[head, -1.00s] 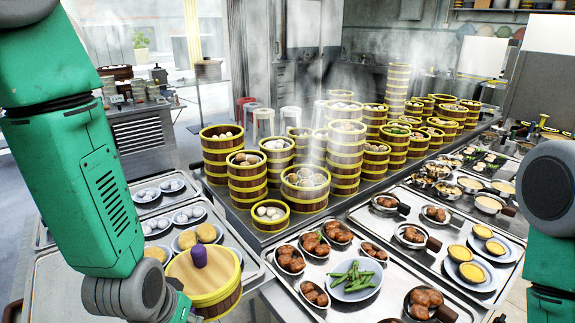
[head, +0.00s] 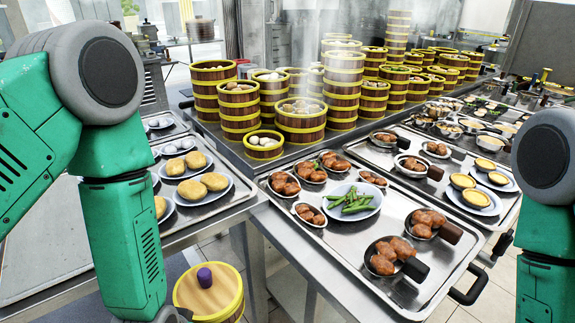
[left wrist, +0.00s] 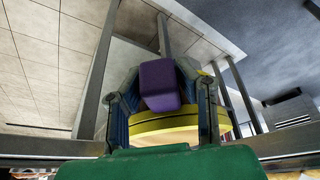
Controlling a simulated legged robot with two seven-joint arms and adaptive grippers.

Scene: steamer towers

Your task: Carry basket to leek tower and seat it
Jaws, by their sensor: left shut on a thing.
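A round steamer basket (head: 222,302) with a yellow rim, pale lid and purple knob (head: 205,278) hangs at the bottom of the head view. In the left wrist view the purple knob (left wrist: 160,85) sits between the fingers of my left gripper (left wrist: 162,92), which is shut on it. The yellow-banded basket (left wrist: 180,128) shows just behind. Steamer towers (head: 240,112) stand on the back counter, well beyond the basket. One tower (head: 393,88) has greenish contents on top; I cannot tell whether these are leeks. My right arm shows at the right edge; its gripper is out of view.
A tray (head: 410,292) with meat bowls and a plate of green beans (head: 352,201) lies between me and the towers. A left tray (head: 225,202) holds buns and yellow cakes. A low single basket (head: 264,146) stands at the counter's front edge. Steam blurs the middle.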

